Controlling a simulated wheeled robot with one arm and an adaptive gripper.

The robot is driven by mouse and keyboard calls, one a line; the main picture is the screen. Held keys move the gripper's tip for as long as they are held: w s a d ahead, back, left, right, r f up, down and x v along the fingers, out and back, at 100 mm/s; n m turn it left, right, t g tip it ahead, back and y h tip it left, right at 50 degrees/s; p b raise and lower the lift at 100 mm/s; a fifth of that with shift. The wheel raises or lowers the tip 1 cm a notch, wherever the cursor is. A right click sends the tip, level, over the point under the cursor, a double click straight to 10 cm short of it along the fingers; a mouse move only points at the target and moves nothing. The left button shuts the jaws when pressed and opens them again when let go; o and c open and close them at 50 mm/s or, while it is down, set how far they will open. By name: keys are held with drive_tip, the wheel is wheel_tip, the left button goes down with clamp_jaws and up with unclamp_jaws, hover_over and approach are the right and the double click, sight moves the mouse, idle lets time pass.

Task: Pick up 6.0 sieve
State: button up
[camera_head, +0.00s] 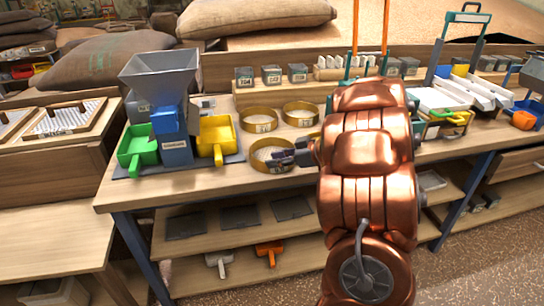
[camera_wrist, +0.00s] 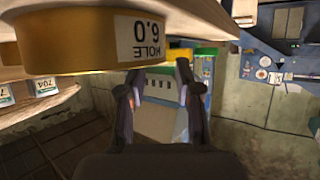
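The 6.0 sieve, a round golden ring with a white label reading "6.0 HOLE" upside down, fills the upper left of the wrist view (camera_wrist: 75,40). In the head view, the front golden sieve (camera_head: 260,163) lies flat on the bench, its right side partly covered by my gripper (camera_head: 293,156). Its label is not readable there. In the wrist view, my gripper (camera_wrist: 158,72) is open, with a gap between its two dark fingers. The sieve lies beyond the fingertips and mostly to their left; contact cannot be told.
Two more golden sieves (camera_head: 259,121) (camera_head: 300,114) lie behind the front one. A grey-hoppered machine (camera_head: 160,75) with green (camera_head: 137,150) and yellow (camera_head: 217,137) bins stands left. A wooden rack (camera_head: 345,70) is behind. Some bench top is clear in front.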

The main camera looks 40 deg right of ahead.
drive_tip(key=shift+x, duration=1.55)
drive_tip(key=shift+c, duration=0.2)
clamp_jaws()
